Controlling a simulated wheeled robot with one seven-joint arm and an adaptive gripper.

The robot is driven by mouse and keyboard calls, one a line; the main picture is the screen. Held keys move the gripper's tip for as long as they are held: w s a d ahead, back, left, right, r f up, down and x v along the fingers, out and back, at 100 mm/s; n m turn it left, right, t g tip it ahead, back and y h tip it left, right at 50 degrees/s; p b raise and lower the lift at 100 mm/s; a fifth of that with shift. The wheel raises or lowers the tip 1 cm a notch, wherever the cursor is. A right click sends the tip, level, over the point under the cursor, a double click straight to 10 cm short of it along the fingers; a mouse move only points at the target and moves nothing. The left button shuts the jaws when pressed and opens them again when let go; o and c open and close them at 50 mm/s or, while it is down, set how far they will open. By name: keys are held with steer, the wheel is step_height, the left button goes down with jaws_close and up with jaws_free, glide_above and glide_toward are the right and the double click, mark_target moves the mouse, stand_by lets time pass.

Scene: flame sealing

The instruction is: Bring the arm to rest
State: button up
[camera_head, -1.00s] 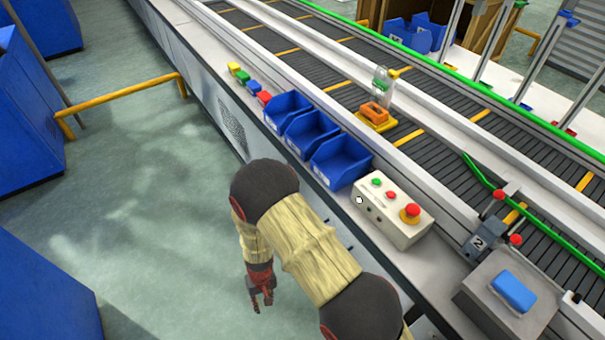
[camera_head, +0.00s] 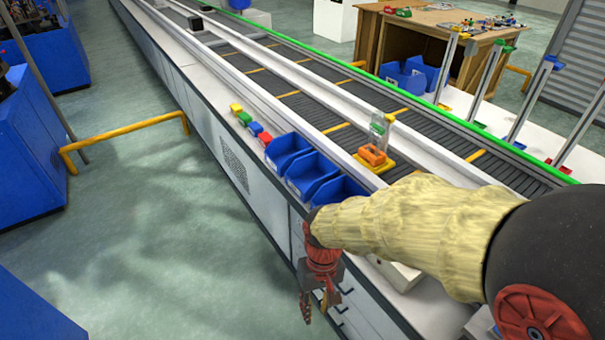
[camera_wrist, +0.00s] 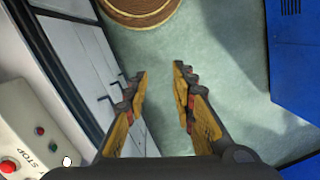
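My gripper (camera_head: 318,296) hangs pointing down at the front side of the workbench, over the floor, in the head view. In the wrist view my gripper (camera_wrist: 160,82) shows two orange and dark fingers standing apart with only floor between them. It is open and empty. My arm reaches in from the right in the head view and hides part of the bench.
Blue bins (camera_head: 312,172) and small coloured blocks (camera_head: 252,126) stand along the bench edge by the conveyor (camera_head: 300,100). A control box with a STOP button (camera_wrist: 28,135) lies left in the wrist view. A yellow rail (camera_head: 120,132) stands left; open floor (camera_head: 150,220) lies between.

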steer(key=s+d+r+m+t+p, duration=0.1)
steer(key=s+d+r+t, duration=0.1)
steer(key=d+r, duration=0.6)
steer(key=s+d+r+m+t+p, duration=0.2)
steer(key=d+r+t, duration=0.3)
steer(key=r, duration=1)
steer(key=s+d, duration=0.1)
steer(key=d, duration=0.1)
steer(key=shift+s+d+r, duration=0.15)
steer(key=shift+d+r, duration=0.2)
steer(key=shift+d, duration=0.05)
